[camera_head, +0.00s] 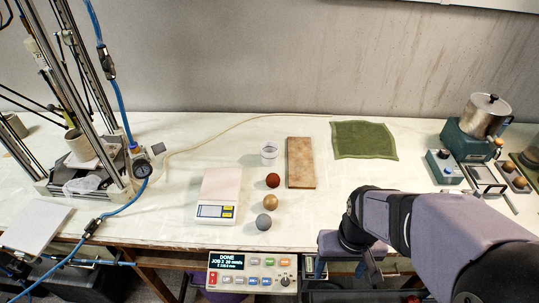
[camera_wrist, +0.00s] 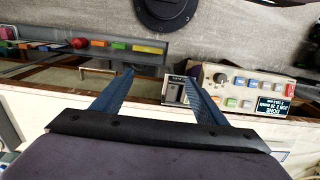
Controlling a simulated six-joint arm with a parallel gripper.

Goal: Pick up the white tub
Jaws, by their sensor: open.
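A small white, translucent tub (camera_head: 269,153) stands upright on the white table, left of the brown board and behind the dark red ball. It looks empty, though this is hard to tell at this size. My gripper (camera_wrist: 160,76) is open in the wrist view, its two blue fingers spread with nothing held between them. In the head view my arm reaches in from the lower right, and its end is at the table's front edge, well apart from the tub. The tub is not in the wrist view.
Red (camera_head: 273,180), gold (camera_head: 270,202) and grey (camera_head: 264,222) balls line up before the tub. A scale (camera_head: 217,207) lies left, a brown board (camera_head: 300,163) right. A control box (camera_head: 253,272) sits at the front edge. A green cloth (camera_head: 363,140) lies behind; a tall printer frame stands left.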

